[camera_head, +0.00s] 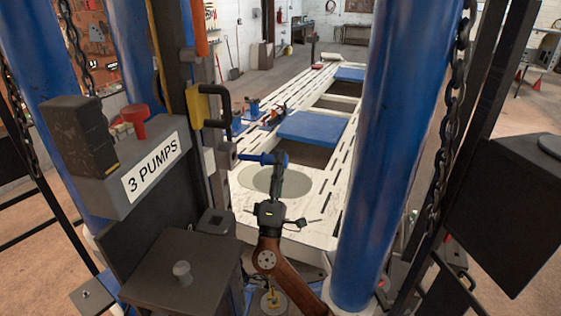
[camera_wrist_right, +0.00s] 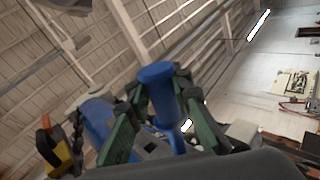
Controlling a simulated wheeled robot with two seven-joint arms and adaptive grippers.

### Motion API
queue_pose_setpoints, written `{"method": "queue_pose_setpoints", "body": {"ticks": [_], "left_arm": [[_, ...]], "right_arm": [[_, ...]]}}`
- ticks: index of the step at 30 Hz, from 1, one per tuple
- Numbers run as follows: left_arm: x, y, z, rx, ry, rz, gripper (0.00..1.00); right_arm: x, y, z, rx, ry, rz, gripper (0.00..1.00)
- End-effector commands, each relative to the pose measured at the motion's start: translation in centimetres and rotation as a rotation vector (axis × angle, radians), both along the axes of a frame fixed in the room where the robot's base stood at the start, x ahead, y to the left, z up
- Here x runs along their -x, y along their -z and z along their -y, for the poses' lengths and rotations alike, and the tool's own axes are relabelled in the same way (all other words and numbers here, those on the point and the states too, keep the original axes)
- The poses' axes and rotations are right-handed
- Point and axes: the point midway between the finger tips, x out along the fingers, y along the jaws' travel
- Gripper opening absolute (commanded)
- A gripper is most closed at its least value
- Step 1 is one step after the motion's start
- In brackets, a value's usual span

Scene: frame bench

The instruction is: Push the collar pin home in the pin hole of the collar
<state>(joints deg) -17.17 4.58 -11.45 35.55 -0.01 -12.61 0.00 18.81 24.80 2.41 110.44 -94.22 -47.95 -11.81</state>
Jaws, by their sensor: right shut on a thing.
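The blue collar pin (camera_head: 266,158) lies roughly level in the head view, its thinner end pointing left at the dark collar (camera_head: 225,156) on the upright post. The end is at or very near the collar's right side; I cannot tell how far it is in, and the pin hole is not clear. My right gripper (camera_head: 280,160) is shut on the pin near its thick end. In the right wrist view the pin's thick blue head (camera_wrist_right: 157,80) stands between the green fingers of my gripper (camera_wrist_right: 165,115). My left gripper is not in view.
A yellow and black handle (camera_head: 202,105) sticks out of the post above the collar. A box labelled "3 PUMPS" (camera_head: 150,172) stands left. A thick blue column (camera_head: 385,150) with a chain (camera_head: 453,120) stands right. The white slotted frame bench (camera_head: 335,190) stretches back behind my gripper.

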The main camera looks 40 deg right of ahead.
Motion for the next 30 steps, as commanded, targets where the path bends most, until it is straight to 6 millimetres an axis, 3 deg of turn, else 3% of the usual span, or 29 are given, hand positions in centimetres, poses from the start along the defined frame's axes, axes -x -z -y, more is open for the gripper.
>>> {"method": "queue_pose_setpoints", "body": {"ticks": [30], "left_arm": [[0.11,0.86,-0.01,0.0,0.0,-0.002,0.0]], "right_arm": [[0.1,-0.08,-0.05,0.0,0.0,0.002,0.0]]}}
